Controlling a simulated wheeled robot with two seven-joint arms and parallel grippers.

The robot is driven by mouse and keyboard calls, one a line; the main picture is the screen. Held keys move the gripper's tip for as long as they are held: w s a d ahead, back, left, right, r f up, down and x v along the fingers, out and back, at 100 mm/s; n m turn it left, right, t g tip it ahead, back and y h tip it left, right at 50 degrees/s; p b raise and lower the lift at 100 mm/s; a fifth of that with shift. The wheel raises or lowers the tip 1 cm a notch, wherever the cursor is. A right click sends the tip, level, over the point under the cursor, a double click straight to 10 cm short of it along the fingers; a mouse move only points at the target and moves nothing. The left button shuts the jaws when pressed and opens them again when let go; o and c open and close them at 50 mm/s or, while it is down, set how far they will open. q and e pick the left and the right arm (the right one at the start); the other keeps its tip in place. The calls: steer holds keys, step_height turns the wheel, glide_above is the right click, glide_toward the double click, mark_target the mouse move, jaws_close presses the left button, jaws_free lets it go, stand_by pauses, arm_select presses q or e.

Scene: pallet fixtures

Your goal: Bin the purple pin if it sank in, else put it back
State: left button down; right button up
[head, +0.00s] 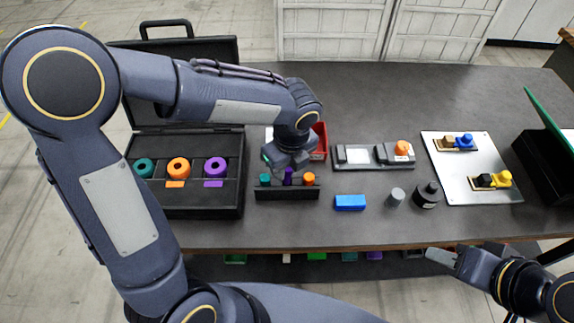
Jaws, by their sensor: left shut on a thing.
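A purple pin (288,175) stands in the middle of a small black rack (287,192), between a teal pin (265,180) and an orange pin (309,179). My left gripper (287,166) reaches down over the rack from behind and is shut on the purple pin. The fingers partly hide the pin's top, and I cannot tell whether its foot is clear of the rack. A red bin (321,141) is behind the rack, partly hidden by my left arm. My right gripper (440,258) is at the table's front edge, away from the pins; its finger opening is unclear.
An open black case (232,202) at left holds teal, orange and purple rings. A grey fixture (360,157) and a silver plate (475,192) with coloured connectors stand right. A blue block (350,202), grey cylinder (396,197) and black bottle (427,196) lie near the front.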

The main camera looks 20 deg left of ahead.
arm_select(q)
steer(key=shift+f+b, duration=0.3)
steer(key=shift+f, duration=0.15)
steer(key=c, duration=0.7)
jaws_free()
steer(key=shift+c, duration=0.2)
step_height(320, 180, up, 9)
steer(key=p, duration=0.8)
steer(key=shift+a, duration=0.1)
